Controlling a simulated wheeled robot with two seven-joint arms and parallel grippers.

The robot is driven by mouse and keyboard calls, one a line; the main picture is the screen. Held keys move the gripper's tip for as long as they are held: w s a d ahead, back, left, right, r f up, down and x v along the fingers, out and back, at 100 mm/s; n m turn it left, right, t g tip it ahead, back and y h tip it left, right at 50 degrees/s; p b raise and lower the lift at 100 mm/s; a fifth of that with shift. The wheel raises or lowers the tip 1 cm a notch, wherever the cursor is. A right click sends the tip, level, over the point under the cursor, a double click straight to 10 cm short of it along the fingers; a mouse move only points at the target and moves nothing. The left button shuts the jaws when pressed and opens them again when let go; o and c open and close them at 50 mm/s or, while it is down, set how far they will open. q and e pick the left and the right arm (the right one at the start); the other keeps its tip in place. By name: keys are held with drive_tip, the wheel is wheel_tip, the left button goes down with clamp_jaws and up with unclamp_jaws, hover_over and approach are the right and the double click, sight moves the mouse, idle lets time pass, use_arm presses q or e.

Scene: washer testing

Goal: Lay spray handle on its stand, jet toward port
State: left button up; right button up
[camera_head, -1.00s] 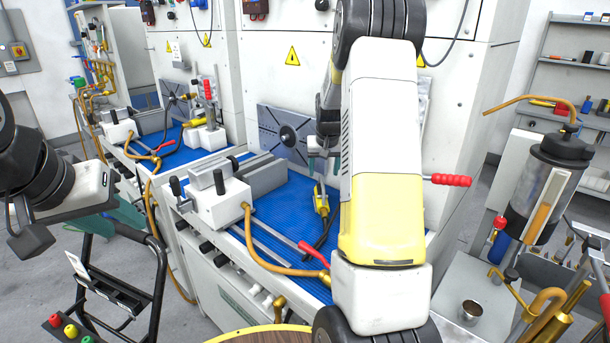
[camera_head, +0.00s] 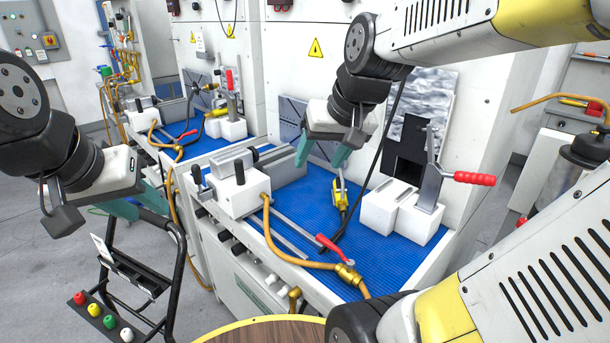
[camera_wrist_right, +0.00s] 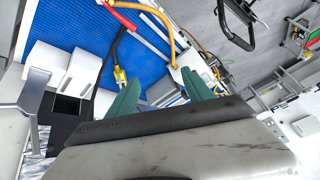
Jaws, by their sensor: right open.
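The yellow spray handle (camera_head: 341,195) lies on the blue mat with a black hose running from it. It also shows in the right wrist view (camera_wrist_right: 120,77), beside one green finger. The stand looks to be the pair of white blocks (camera_head: 402,213) at the mat's right, empty on top; they show in the right wrist view (camera_wrist_right: 64,68) too. The port looks to be the black opening (camera_head: 408,158) behind them. My right gripper (camera_head: 323,152) is open and empty, above and slightly left of the handle. My left gripper (camera_head: 138,202) hangs far left, away from the bench; its finger gap is unclear.
A clamp with a red grip (camera_head: 474,178) stands by the white blocks. A white vise (camera_head: 235,190) is at the mat's left. An orange hose with brass fitting (camera_head: 347,273) crosses the front. The blue mat (camera_head: 375,250) is bare in front of the blocks.

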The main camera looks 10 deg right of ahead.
drive_tip(key=s+a, duration=0.2)
drive_tip(key=s, duration=0.5)
drive_tip(key=shift+s+a+f+n, duration=0.25)
drive_tip(key=shift+s+f+n, duration=0.05)
drive_tip(key=shift+f+n, duration=0.15)
drive_tip(key=shift+o, duration=0.4)
